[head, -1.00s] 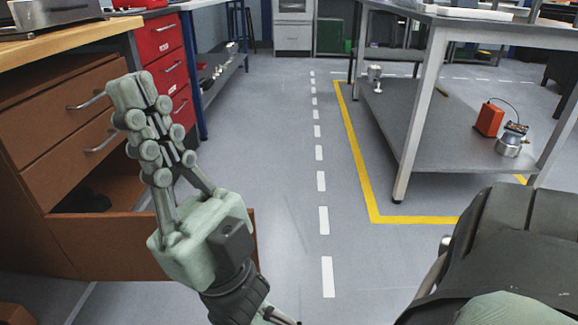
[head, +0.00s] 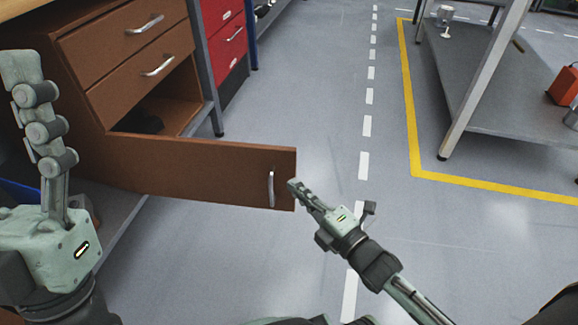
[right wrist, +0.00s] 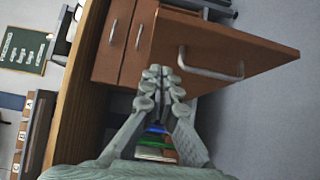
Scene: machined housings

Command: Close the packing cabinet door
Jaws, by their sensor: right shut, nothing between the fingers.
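The brown packing cabinet (head: 85,75) stands at the left with its lower door (head: 200,172) swung wide open. The door has a silver bar handle (head: 271,188) near its free edge. A dark object (head: 145,124) lies inside the open compartment. My right gripper (head: 293,186) is shut and empty, its tips right by the door's free edge, just right of the handle; contact cannot be told. In the right wrist view, the fingers (right wrist: 161,73) overlap the door (right wrist: 225,42), left of its handle (right wrist: 208,68). My left gripper (head: 22,68) is raised at the left, fingers seen edge-on.
Red drawers (head: 225,40) stand beyond the cabinet. A grey workbench with a lower shelf (head: 500,100) stands at the right, inside yellow floor tape (head: 411,110). The floor between is clear, with a dashed white line.

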